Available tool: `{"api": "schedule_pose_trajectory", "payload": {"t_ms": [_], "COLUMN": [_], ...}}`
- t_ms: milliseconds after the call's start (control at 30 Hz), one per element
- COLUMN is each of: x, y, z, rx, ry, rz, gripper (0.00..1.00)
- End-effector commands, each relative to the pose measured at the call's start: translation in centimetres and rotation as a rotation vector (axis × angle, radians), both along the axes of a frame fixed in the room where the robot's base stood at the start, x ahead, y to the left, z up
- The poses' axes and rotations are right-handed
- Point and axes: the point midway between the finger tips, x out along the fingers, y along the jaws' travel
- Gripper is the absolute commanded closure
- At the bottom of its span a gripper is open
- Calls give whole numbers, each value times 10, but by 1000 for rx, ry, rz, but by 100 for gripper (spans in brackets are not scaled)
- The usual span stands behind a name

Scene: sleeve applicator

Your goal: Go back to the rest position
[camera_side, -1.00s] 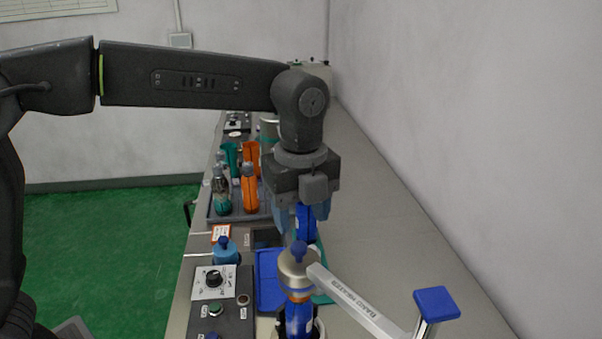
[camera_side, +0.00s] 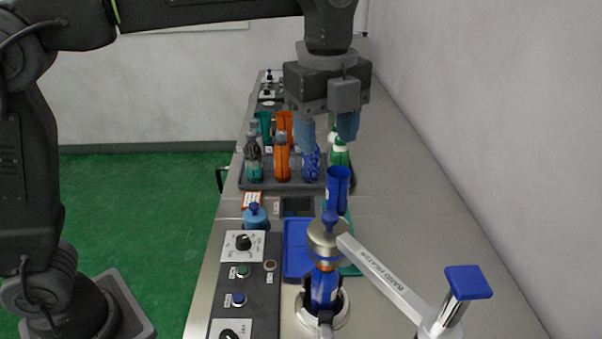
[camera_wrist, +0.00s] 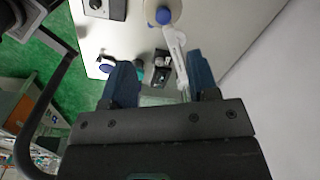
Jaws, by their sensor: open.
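My gripper (camera_side: 328,134) is open and empty, with two blue fingers pointing down, above the bench. In the wrist view its fingers (camera_wrist: 152,84) are spread apart with nothing between them. A blue sleeve (camera_side: 338,188) stands upright below and in front of it, apart from the fingers. The applicator's head also shows in the wrist view (camera_wrist: 176,10).
A dark tray (camera_side: 262,186) holds several bottles and sleeves in teal, orange, blue and green behind the applicator. A control panel (camera_side: 238,262) with knobs and buttons is at the left. A blue tray (camera_side: 297,262) lies beside the applicator. The bench's right side (camera_side: 420,200) is clear.

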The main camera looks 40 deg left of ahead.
Motion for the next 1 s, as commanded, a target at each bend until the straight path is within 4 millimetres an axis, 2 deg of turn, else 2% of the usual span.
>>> {"api": "schedule_pose_trajectory", "payload": {"t_ms": [133,267,500,600,733,833,1000], "x": [-26,-58,-122,-144,-162,-169,-171], "y": [43,81,134,147,157,160,161], "z": [6,-1,-38,-58,-79,-88,-91], "rx": [-48,-117,-294,-370,-450,-483,-495], "ry": [-72,-142,-245,-272,-292,-297,-297], "rz": [339,704,1355,1576,1773,1851,1883], "gripper": [46,46,46,46,46,46,46]}}
